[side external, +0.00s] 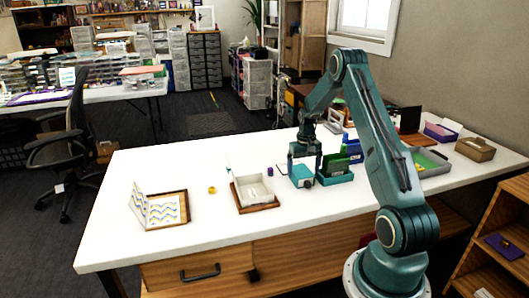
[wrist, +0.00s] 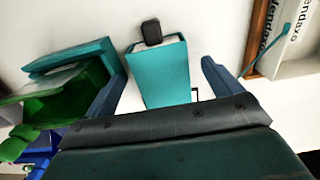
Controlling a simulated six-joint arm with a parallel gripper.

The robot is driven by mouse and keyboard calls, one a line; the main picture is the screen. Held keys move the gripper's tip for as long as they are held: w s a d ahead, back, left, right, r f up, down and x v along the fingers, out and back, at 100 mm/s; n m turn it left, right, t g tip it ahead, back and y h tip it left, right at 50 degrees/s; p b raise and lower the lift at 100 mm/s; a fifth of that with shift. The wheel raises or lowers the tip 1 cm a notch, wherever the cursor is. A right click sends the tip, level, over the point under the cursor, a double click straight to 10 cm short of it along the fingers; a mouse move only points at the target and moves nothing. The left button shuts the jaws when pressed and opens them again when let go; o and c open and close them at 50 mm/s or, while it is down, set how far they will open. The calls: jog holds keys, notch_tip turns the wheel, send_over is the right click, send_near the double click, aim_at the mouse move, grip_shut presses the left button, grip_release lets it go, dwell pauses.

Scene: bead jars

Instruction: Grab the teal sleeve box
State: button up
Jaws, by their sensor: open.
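The teal sleeve box (side external: 302,177) sits on the white table near its middle, below my gripper (side external: 305,158). In the wrist view the teal box (wrist: 162,82) lies between the two blue fingers of my gripper (wrist: 163,66), with a gap on each side. A white strip shows at its far end, beside a small dark block (wrist: 151,32). My gripper is open and empty. I cannot tell how far the fingertips reach down beside the box.
A teal tray (side external: 337,180) with green and blue items stands close to the right of the box. A white open box on a brown board (side external: 262,208) stands to the left, with a small purple block (side external: 270,171) nearby.

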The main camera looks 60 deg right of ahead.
aim_at(303, 173)
jog(key=shift+f, duration=1.7)
jog(key=c, duration=1.1)
jog(key=shift+r, duration=0.1)
notch_tip(303, 173, up, 20)
jog(key=shift+f, duration=0.1)
